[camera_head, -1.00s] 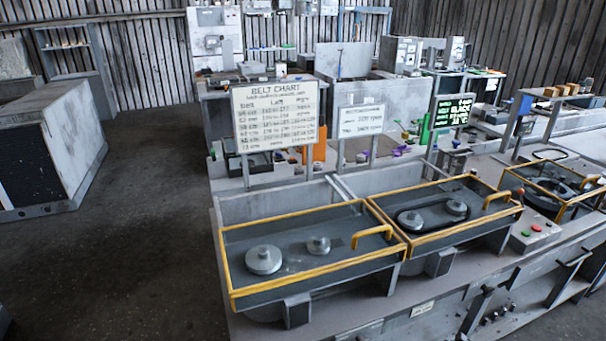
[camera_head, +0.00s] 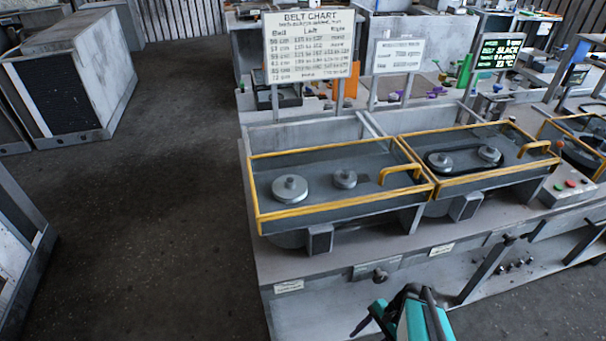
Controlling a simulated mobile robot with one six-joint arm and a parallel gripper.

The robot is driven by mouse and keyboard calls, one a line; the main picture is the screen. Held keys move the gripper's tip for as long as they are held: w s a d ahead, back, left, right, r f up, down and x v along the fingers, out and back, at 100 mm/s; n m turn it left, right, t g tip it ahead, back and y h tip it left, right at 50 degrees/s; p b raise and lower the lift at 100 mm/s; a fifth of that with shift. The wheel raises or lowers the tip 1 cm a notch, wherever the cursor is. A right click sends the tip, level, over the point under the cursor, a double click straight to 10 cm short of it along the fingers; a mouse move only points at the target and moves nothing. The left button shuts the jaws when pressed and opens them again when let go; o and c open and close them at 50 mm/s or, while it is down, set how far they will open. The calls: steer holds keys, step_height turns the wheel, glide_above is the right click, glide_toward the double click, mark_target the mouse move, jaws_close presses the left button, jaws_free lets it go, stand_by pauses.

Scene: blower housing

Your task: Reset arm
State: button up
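My arm, with teal and black parts, shows at the bottom edge, right of the middle. Its end, my gripper (camera_head: 384,314), is small and partly cut off by the frame. It is in front of the bench's front face and apart from the trays. I cannot make out whether its fingers are open or shut, and nothing clearly shows in it.
A grey bench (camera_head: 262,262) bears yellow-framed trays; the left tray (camera_head: 322,217) has two bare pulleys, the middle tray (camera_head: 505,174) two pulleys with a black belt. A belt chart (camera_head: 308,46) stands behind. Grey cabinets (camera_head: 85,65) stand left; the floor (camera_head: 165,200) between is clear.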

steer(key=s+a+f+n+g+h, duration=0.1)
steer(key=s+n+h, duration=0.2)
steer(key=n, duration=0.3)
steer(key=s+a+f+n+g+h, duration=0.1)
steer(key=s+f+n+h, duration=0.1)
steer(key=s+n, duration=0.4)
steer(key=shift+a+f+n+g+h, duration=0.3)
steer(key=shift+n+g+h, duration=0.1)
steer(key=shift+h, duration=0.5)
steer(key=shift+r, duration=0.1)
stand_by(0.7)
